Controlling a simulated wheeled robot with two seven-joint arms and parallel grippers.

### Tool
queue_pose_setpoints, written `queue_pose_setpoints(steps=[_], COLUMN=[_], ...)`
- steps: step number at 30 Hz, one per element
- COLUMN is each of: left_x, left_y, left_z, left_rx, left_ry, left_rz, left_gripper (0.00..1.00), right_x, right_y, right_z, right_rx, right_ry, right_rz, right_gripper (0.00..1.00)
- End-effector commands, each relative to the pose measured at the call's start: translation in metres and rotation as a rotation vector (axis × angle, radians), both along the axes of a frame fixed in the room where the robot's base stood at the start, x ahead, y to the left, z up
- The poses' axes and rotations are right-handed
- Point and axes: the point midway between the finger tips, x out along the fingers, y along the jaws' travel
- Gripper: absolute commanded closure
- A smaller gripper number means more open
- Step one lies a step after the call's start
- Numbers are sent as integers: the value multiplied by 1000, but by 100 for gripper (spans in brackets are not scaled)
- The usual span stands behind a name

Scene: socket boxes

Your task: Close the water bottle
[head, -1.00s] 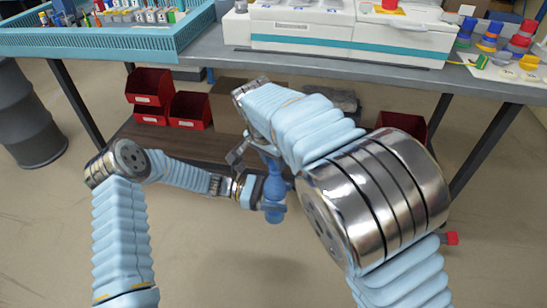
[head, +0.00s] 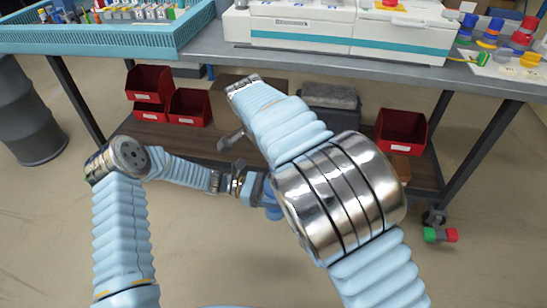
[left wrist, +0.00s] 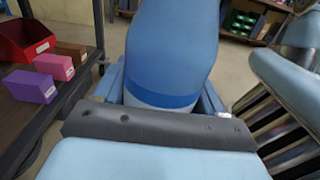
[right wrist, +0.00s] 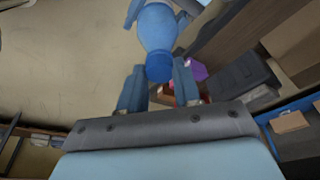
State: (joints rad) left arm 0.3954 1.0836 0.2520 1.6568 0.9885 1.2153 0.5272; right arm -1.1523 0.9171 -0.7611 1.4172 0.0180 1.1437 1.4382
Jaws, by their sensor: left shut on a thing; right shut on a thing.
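A blue water bottle (head: 270,208) shows in the head view, mostly hidden behind my right arm. In the left wrist view the bottle (left wrist: 172,45) fills the middle, and my left gripper (left wrist: 162,92) is shut on its body. In the right wrist view the bottle (right wrist: 157,30) narrows towards a darker blue cap (right wrist: 159,68). My right gripper (right wrist: 159,85) is shut on the cap, one finger on each side. The cap is in line with the bottle's neck and looks against it; I cannot tell how tight it sits. My right fingertips are hidden in the head view.
A grey workbench (head: 215,48) stands ahead with a teal tray (head: 110,40) and a white machine (head: 350,35) on it. Red bins (head: 190,107) sit on its brown lower shelf (head: 195,143). A dark barrel (head: 30,120) stands left. The floor before the bench is clear.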

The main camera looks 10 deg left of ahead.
Motion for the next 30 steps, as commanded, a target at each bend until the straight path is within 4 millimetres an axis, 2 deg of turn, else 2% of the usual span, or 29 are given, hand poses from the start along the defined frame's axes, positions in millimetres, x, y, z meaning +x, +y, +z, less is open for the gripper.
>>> queue_pose_setpoints(steps=[6, 16, 21, 30], left_x=[0, 0, 0, 0], left_y=[0, 0, 0, 0], left_z=[0, 0, 0, 0], left_rx=[0, 0, 0, 0], left_ry=[-1, -1, -1, 0], left_rz=[0, 0, 1, 1], left_gripper=[100, 100, 100, 100], right_x=[8, 11, 11, 11], right_y=[1, -4, -5, -4], right_z=[-1, -4, -3, -1], right_rx=[-4, -17, -15, -2], right_ry=[0, 0, -1, 3], right_rz=[-761, -1771, -1957, -2004], right_gripper=[100, 100, 100, 100])
